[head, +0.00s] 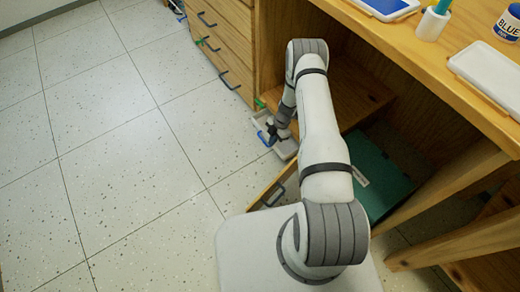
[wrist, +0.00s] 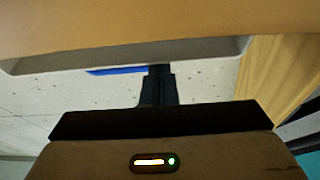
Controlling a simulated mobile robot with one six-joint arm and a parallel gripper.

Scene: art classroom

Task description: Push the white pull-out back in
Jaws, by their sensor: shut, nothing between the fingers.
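The white pull-out (head: 286,149) juts out low at the front of the wooden cabinet, in the middle of the head view. A blue handle-like piece (head: 263,138) shows at its outer side. My gripper (head: 271,130) is down at the pull-out, and my wrist hides part of it. In the wrist view the pull-out's pale edge (wrist: 130,60) runs across the upper part, with a blue strip (wrist: 115,71) under it. My gripper (wrist: 159,72) is shut and empty, its tips close to that edge. I cannot tell whether they touch it.
Wooden drawers (head: 217,45) with dark handles stand at the back left. A low wooden front with a dark handle (head: 273,195) sits out near my base. A green panel (head: 375,175) lies in the open bay under the desktop (head: 415,50). The tiled floor (head: 120,130) at left is clear.

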